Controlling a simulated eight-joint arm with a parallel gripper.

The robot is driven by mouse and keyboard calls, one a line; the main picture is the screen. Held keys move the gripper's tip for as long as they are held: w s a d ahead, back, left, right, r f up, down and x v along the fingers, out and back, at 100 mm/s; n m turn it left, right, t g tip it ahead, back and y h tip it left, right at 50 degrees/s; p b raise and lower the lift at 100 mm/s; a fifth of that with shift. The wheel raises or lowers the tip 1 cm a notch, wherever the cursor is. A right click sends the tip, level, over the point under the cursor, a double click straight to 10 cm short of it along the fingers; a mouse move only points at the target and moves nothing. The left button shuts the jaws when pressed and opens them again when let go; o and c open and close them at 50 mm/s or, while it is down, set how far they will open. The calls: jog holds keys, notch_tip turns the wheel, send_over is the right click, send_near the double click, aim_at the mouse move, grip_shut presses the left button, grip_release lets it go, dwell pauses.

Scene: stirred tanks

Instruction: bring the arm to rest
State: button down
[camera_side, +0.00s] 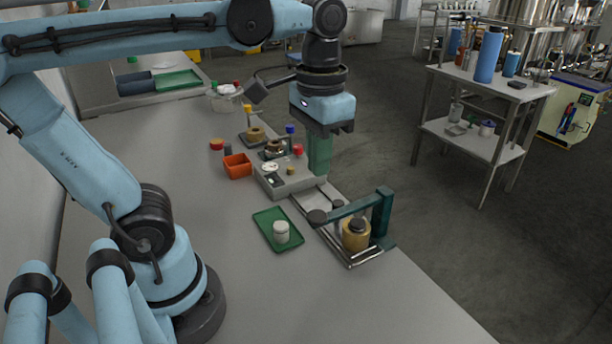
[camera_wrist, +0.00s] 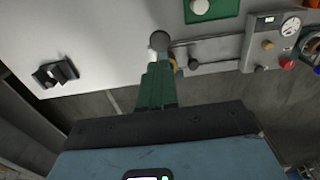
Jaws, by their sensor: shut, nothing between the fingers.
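My gripper (camera_side: 320,168) hangs upright in the side view, with its green fingers together and nothing between them. Whether the fingertips clear the control box is hard to judge from the side view.
A teal bracket (camera_side: 382,215) with a long arm reaches over a tan jar (camera_side: 354,238). A green tray (camera_side: 262,218) holds a white jar (camera_side: 281,232). An orange bin (camera_side: 238,166) stands left of the control box.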

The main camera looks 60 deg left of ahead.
jog(key=w+a+f+t, duration=0.2)
jog(key=w+f+t, duration=0.1)
jog(key=f+t, duration=0.4)
jog(key=shift+f, duration=0.25)
